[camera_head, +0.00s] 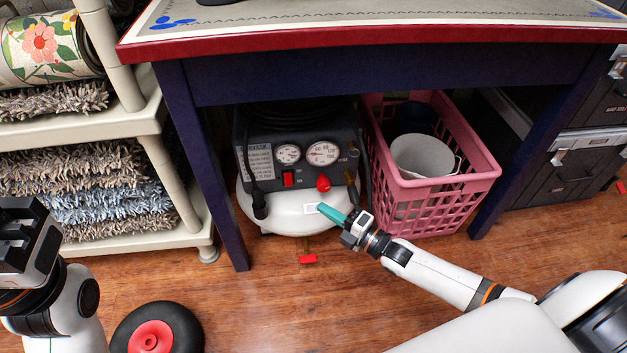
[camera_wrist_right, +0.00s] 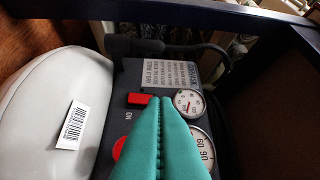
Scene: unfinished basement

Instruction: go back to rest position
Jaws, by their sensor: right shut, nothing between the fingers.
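My right gripper (camera_head: 328,213) is stretched out low under the table, in front of the air compressor (camera_head: 290,208). Its teal fingers are pressed together with nothing between them, and they fill the lower middle of the right wrist view (camera_wrist_right: 160,120). The compressor has a white tank, a dark panel, two round gauges, a red switch (camera_head: 288,179) and a red knob (camera_head: 323,184). In the wrist view the fingertips overlap the panel near the red switch (camera_wrist_right: 139,99); I cannot tell whether they touch it. Part of my left arm shows at the lower left; its fingertips are not clearly visible.
A dark blue table (camera_head: 390,77) with a red edge stands over the compressor. A pink basket (camera_head: 455,190) holding a white bucket (camera_head: 424,157) is on the right. A cream shelf (camera_head: 180,195) with rugs stands left. Black cases (camera_head: 570,165) are far right. Wooden floor is open in front.

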